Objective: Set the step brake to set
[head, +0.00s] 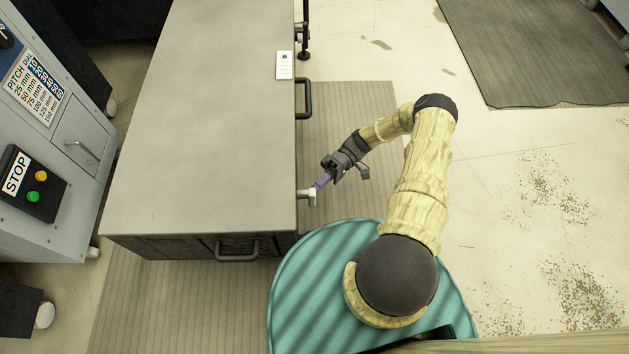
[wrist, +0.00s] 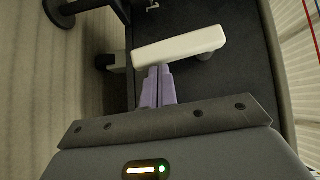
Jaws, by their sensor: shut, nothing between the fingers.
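A pale lever (head: 306,197) sticks out from the right side of a grey cabinet, near its front corner. It may be the step brake; no label on it can be read. In the wrist view it is a white bar (wrist: 180,46), slightly tilted, in front of a dark panel. My gripper (head: 321,182) is at the lever with its purple fingers shut and nothing between them. In the wrist view the fingertips (wrist: 158,72) are at the bar's lower edge; I cannot tell whether they touch it.
The grey cabinet (head: 205,110) has a black handle (head: 305,98) on its right side and another (head: 237,250) at its front. A console with a STOP panel (head: 33,184) stands at the left. Open floor (head: 530,200) lies to the right, with a dark mat (head: 540,50) farther back.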

